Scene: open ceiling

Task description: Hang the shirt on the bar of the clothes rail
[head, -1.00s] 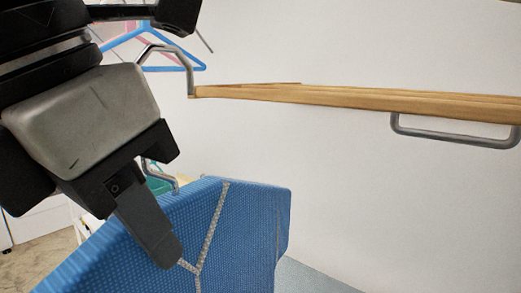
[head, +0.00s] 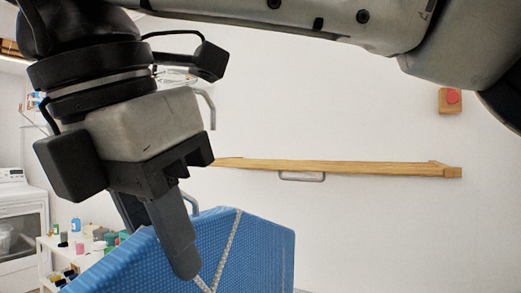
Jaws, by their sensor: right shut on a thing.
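The shirt (head: 245,250) is a blue, textured, boxy shape with a pale seam, in the lower middle of the head view. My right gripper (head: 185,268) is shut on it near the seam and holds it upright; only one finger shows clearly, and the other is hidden. A wooden bar (head: 350,168) runs along the white wall behind, to the right of and above the shirt, with a grey metal loop (head: 302,178) under it. The shirt is apart from this bar in the picture. I cannot tell whether this bar is the clothes rail's. My left gripper is out of view.
A white appliance (head: 22,230) and a white shelf (head: 48,243) with small bottles stand at the left. A curved grey metal piece (head: 209,108) shows behind my gripper. A wooden block with a red button (head: 452,97) is on the wall at right.

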